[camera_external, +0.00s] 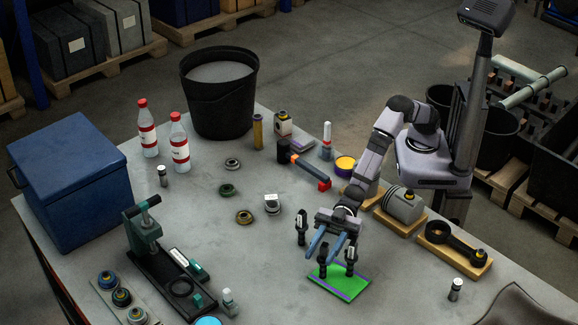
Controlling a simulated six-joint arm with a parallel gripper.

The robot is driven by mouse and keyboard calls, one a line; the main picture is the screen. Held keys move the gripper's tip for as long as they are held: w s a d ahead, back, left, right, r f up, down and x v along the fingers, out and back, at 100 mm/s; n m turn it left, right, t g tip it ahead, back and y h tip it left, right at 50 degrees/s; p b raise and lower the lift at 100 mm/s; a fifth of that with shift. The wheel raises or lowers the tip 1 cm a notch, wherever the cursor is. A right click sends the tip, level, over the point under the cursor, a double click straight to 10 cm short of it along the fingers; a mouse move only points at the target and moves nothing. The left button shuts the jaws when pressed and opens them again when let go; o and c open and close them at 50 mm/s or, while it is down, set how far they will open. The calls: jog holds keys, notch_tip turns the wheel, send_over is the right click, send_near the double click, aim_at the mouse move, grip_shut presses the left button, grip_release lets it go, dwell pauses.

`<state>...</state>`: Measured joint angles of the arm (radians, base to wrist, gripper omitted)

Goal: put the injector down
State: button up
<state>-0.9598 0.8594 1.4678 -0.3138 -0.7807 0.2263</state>
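My gripper (326,252) points down over the green mat (350,287), which has a purple stripe and lies on the near right of the table. Two blue-grey bars hang below my wrist, and dark upright pieces show around them. One dark piece (302,228) is left of the bars and another (351,262) is at the right, over the mat. I cannot tell which of these is the injector, whether my gripper is shut on it, or whether it touches the mat.
A dark green press (150,235) stands at the left. Bare table lies left of the mat.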

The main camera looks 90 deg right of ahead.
aim_at(326, 241)
jog(key=b+v, duration=0.1)
jog(key=v, duration=0.2)
jog(key=shift+d+r, duration=0.1)
jog(key=shift+d, duration=0.1)
notch_tip(326, 241, up, 7)
jog(key=shift+b, duration=0.45)
jog(key=shift+a, duration=0.1)
